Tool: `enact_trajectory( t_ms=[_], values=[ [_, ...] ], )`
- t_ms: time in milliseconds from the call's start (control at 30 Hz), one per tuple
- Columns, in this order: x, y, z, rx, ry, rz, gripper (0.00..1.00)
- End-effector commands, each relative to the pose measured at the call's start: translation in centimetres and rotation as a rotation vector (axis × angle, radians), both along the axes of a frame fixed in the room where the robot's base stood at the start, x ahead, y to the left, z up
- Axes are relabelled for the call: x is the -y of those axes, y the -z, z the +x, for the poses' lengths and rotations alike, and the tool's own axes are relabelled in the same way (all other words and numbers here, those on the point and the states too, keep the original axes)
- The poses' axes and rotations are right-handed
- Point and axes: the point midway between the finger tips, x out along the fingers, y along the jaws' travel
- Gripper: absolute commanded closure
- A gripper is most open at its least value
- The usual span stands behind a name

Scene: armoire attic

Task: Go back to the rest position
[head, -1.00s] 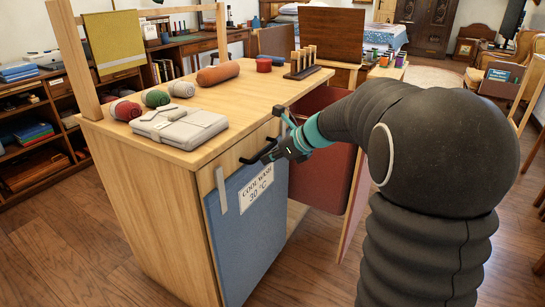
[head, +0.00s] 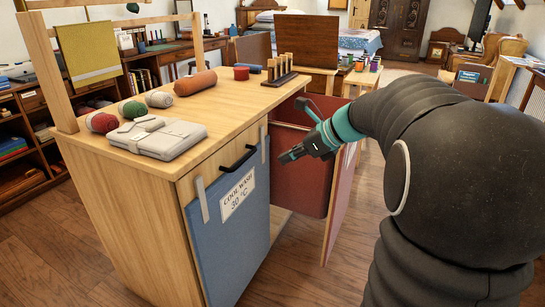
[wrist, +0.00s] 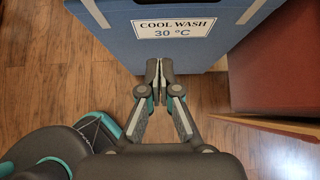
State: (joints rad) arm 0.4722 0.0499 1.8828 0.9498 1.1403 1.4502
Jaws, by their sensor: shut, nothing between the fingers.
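My gripper (head: 287,158) is shut and empty in the head view, held in the air in front of the wooden cabinet. It is to the right of the black handle (head: 238,159) and apart from it. The wrist view shows its two fingers together (wrist: 159,66), just below the blue panel (wrist: 200,50) with the "COOL WASH 30 °C" label (wrist: 173,27). In the head view the blue panel (head: 225,245) stands upright on the cabinet's front, with the handle above it. My arm covers part of the right side.
A red bin (head: 305,175) stands right of the blue panel, by an opened wooden door (head: 340,205). On the cabinet top (head: 215,110) lie a grey folded bundle (head: 158,137), yarn balls and a brown roll (head: 195,82). Wooden floor (head: 60,250) is clear at front left.

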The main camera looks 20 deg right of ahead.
Motion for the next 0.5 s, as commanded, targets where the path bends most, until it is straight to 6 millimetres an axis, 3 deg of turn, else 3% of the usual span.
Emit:
enact_trajectory(
  t_ms=[200, 333, 500],
  values=[
    [0.1, -0.1, -0.1, 0.02, -0.025, -0.019, 1.0],
    [0.5, 0.3, -0.1, 0.101, -0.121, -0.126, 1.0],
    [1.7, 4.9, -3.1, 0.179, -0.402, -0.41, 1.0]
  ],
)
